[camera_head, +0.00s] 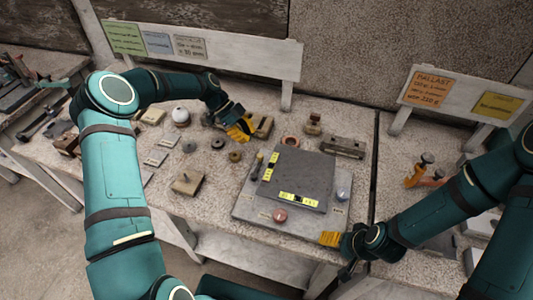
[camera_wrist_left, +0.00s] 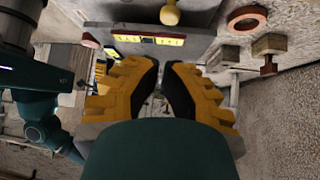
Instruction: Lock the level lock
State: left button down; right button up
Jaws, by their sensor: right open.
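A dark grey square plate (camera_head: 298,178) lies on a paler base board (camera_head: 245,208) on the bench. Yellow-green level vials (camera_head: 300,199) run along its front and left edges; the front ones also show in the left wrist view (camera_wrist_left: 148,40). A small upright lever with a yellowish knob (camera_head: 258,160) stands at the plate's left edge. A red knob (camera_head: 280,215) is in front and a bluish-white knob (camera_head: 342,193) at the right. My right gripper (camera_head: 330,239) is open beside the board's front right corner.
A wooden block (camera_head: 187,183), dark discs (camera_head: 218,143) and a white round-topped object (camera_head: 181,116) lie left of the board. A ring (camera_head: 291,141) and a metal vise-like block (camera_head: 344,147) are behind it. Signboards stand at the back. A gap separates the right bench.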

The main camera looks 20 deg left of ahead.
aim_at(270, 161)
pick_arm(q)
jog(key=p+x, duration=0.1)
jog(key=x, duration=0.9)
pick_arm(e)
jog(key=shift+r, duration=0.7)
pick_arm(q)
jog(key=shift+w, duration=0.1)
pick_arm(e)
jog(key=shift+f, duration=0.1)
